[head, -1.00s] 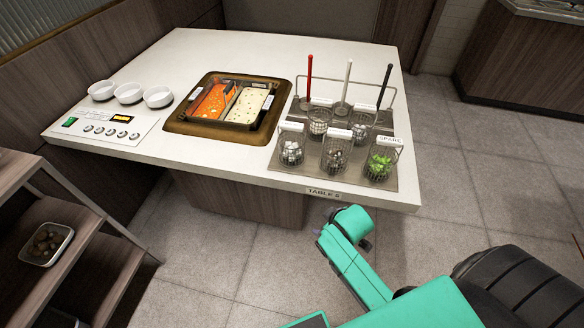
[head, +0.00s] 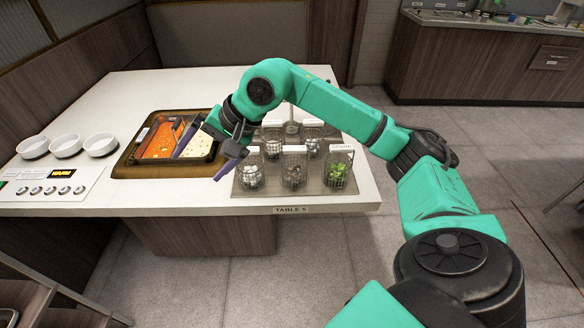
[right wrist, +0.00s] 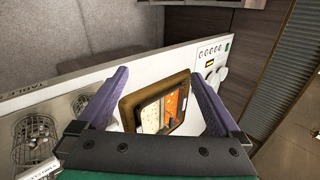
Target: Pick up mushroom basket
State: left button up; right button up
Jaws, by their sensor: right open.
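Several wire baskets with white label cards stand on a grey tray at the right of the counter. The front middle basket (head: 293,172) holds small brownish-grey pieces that look like mushrooms; its label is unreadable. The front left basket (head: 250,172) holds white pieces and the front right basket (head: 340,174) green ones. My right gripper (head: 197,168) is open and empty above the counter, left of the baskets and near the sauce well. In the right wrist view its purple fingers (right wrist: 158,75) are spread wide, with baskets to their left. My left gripper is out of view.
The sunken well (head: 122,171) with orange and cream contents lies left of the baskets. Three white bowls (head: 66,146) and a control panel (head: 50,188) are further left. Bare counter lies in front of the well.

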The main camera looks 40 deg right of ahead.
jog(key=d+n+h, duration=0.1)
jog(key=d+h, duration=0.4)
jog(key=d, duration=0.7)
jog(key=g+h, duration=0.2)
jog(key=h, duration=0.2)
send_near(295, 148)
jog(key=p+x, duration=0.2)
jog(key=x, duration=0.6)
jog(key=shift+f, duration=0.1)
jog(key=c, duration=1.3)
jog(key=shift+r, duration=0.2)
